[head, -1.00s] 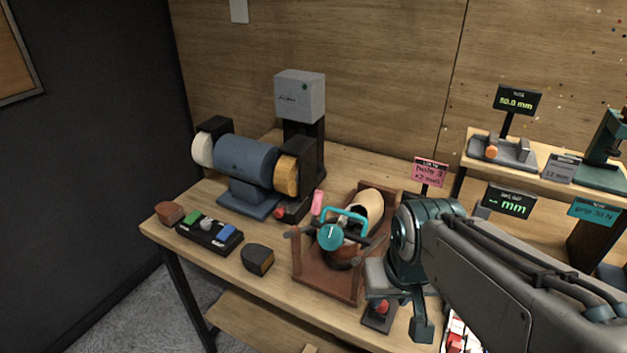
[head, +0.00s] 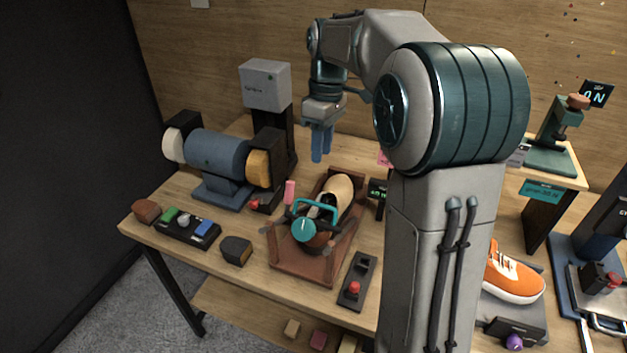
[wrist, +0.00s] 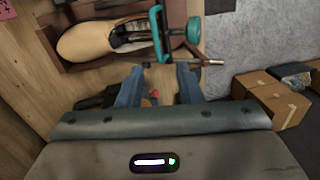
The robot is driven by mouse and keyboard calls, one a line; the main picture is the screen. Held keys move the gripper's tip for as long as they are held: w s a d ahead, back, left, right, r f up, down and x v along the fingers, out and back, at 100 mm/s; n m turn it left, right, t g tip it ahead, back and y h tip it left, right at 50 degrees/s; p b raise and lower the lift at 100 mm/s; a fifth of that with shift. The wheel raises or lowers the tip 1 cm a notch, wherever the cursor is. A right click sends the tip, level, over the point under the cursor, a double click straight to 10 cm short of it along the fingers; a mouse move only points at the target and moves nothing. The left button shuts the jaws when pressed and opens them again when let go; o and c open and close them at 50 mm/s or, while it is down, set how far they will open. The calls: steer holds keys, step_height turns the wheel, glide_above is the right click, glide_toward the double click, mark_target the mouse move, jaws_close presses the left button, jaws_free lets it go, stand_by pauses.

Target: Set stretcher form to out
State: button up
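The stretcher (head: 313,255) is a brown tray holding a cream foot-shaped form (head: 341,188), a teal handle (head: 318,204) and a round teal knob (head: 303,229). In the wrist view the cream form (wrist: 85,42) lies at upper left. The teal handle (wrist: 158,35) and knob (wrist: 193,30) are to its right, with a thin rod (wrist: 205,62) below them. My gripper (head: 321,158) points down, above and behind the stretcher in the head view. In the wrist view its blue fingers (wrist: 157,82) are apart with nothing held between them.
A blue buffing machine (head: 217,155) stands left of the stretcher. A pink-tipped item (head: 290,192) is close at its left. A box with a red button (head: 354,288) lies at its right front. My arm hides much of the bench's right side. An orange sneaker (head: 512,277) sits beyond it.

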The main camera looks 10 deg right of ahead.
steer(key=shift+n, duration=0.4)
steer(key=f, duration=0.8)
steer(key=a+f+p, duration=0.1)
steer(key=f, duration=0.4)
steer(key=shift+s+a+f, duration=0.1)
steer(key=shift+s, duration=0.2)
jaws_close()
